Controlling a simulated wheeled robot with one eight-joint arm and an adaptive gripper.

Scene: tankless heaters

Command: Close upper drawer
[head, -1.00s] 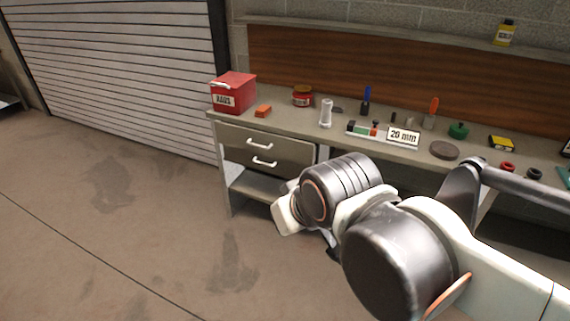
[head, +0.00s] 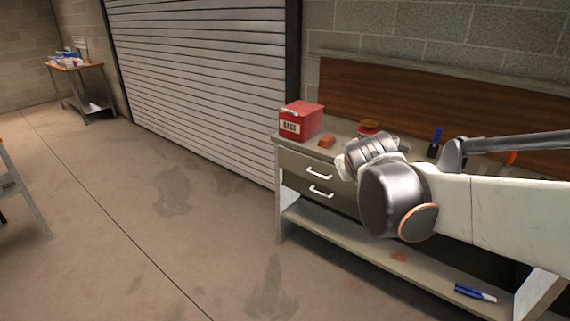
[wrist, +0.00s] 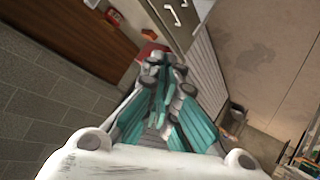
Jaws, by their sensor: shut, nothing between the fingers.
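The upper drawer (head: 315,173) is the top one of two grey drawers at the left end of the workbench (head: 345,150), with a white bar handle. Its front looks about level with the lower drawer (head: 322,192); I cannot tell if it sticks out slightly. In the wrist view a drawer handle (wrist: 174,14) shows at the top edge. My gripper (wrist: 155,68), with teal fingers, is shut and empty there, apart from the drawers. In the head view my arm hides the gripper and covers part of the bench right of the drawers.
A red rags box (head: 301,121) and an orange block (head: 326,142) stand on the bench top above the drawers. A lower shelf (head: 345,235) holds a blue-handled tool (head: 475,292). A roller shutter (head: 200,80) is at left. The floor before the drawers is clear.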

